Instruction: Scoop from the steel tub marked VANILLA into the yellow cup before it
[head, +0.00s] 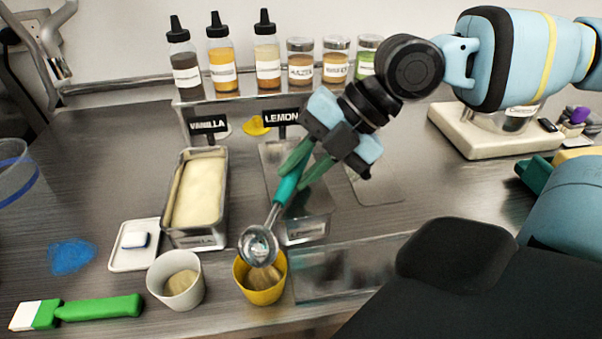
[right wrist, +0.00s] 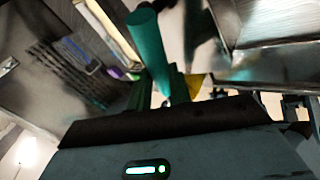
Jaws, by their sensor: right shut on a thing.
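The steel VANILLA tub (head: 224,190) holds a pale cream mass and stands left of centre in the head view, with a black VANILLA sign (head: 208,125) behind it. The yellow cup (head: 262,294) stands at the front, right of the VANILLA tub, with some beige stuff inside. My right gripper (head: 305,166) is shut on the teal handle of a scoop (head: 287,188). The scoop's steel bowl hangs tilted just above the yellow cup's back rim; contact is unclear. The handle also shows in the right wrist view (right wrist: 150,50). My left gripper is out of view.
A white cup (head: 176,293) with beige stuff stands left of the yellow one. A LEMON tub (head: 305,231) is partly hidden behind the scoop. Bottles and jars line a back shelf (head: 240,98).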

